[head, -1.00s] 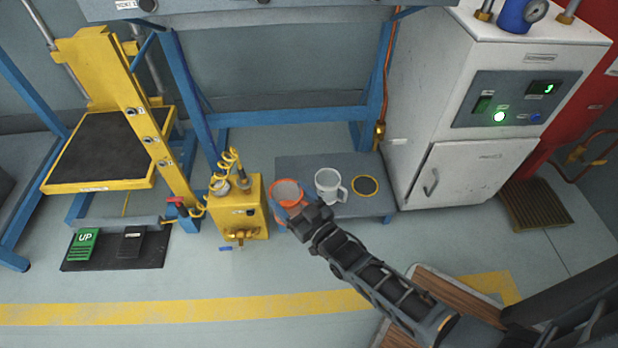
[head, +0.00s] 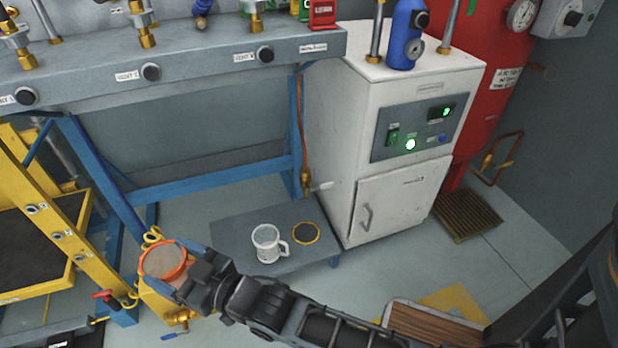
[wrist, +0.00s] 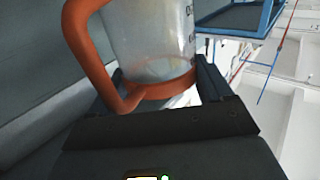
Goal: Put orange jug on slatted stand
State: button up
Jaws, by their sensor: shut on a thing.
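The orange jug (head: 164,262), a clear vessel with an orange rim and handle, is held by my gripper (head: 188,270) at the lower left of the head view. It is in front of the yellow box and appears raised off the low grey bench. In the wrist view the jug (wrist: 150,45) stands between the fingers, with its orange handle at left; its top is cut off. A brown slatted stand (head: 467,214) is low on the floor at the right, beside the white cabinet and below the red tank.
The low grey bench (head: 225,233) carries a white mug (head: 267,244) and a yellow-ringed black disc (head: 306,232). The white cabinet (head: 390,195) stands between bench and slatted stand. A wooden-topped surface (head: 430,322) is at lower right. Open floor lies before the cabinet.

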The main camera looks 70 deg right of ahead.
aim_at(465, 207)
jog(key=k+z, duration=0.25)
jog(key=z, duration=0.15)
jog(key=k+z, duration=0.25)
jog(key=z, duration=0.15)
jog(key=k+l+z, duration=0.15)
jog(key=z, duration=0.25)
jog(key=k, duration=0.05)
